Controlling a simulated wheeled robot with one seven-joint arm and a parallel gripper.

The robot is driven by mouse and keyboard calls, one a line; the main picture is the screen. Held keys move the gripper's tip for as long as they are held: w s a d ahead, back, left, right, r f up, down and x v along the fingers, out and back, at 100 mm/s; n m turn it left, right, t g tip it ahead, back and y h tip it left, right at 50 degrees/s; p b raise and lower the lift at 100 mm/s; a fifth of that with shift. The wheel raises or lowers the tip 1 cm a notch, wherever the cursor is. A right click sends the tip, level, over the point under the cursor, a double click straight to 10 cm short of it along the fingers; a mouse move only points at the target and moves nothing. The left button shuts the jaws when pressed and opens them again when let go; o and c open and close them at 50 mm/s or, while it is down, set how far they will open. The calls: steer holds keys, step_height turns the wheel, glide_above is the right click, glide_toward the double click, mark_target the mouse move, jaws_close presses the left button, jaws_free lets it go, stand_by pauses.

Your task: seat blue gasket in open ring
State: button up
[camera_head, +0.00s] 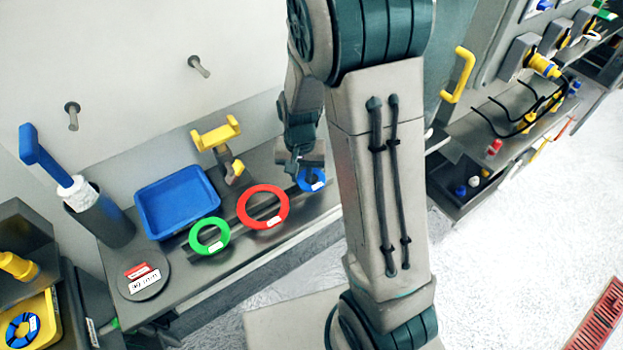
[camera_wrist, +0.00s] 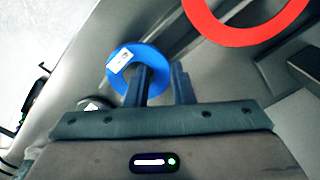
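The blue gasket (camera_head: 312,179) is a flat ring with a white label, at the right end of the row of rings on the grey bench. It also shows in the wrist view (camera_wrist: 119,83). My gripper (camera_head: 304,170) is down at the gasket. In the wrist view, my gripper's fingers (camera_wrist: 162,75) stand on either side of the gasket's right rim, one over or in its hole and one outside. A gap shows between them; whether they press on the rim is unclear. I cannot identify the open ring; my arm hides part of the scene.
A red ring (camera_head: 285,208) and a green ring (camera_head: 195,239) lie left of the gasket. A blue tray (camera_head: 178,205), a yellow-topped fixture (camera_head: 216,134) and a dark cylinder (camera_head: 107,224) stand behind and left. A yellow handle (camera_head: 462,75) juts out at right.

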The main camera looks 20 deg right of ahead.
jaws_close()
steer(key=shift+r, duration=0.2)
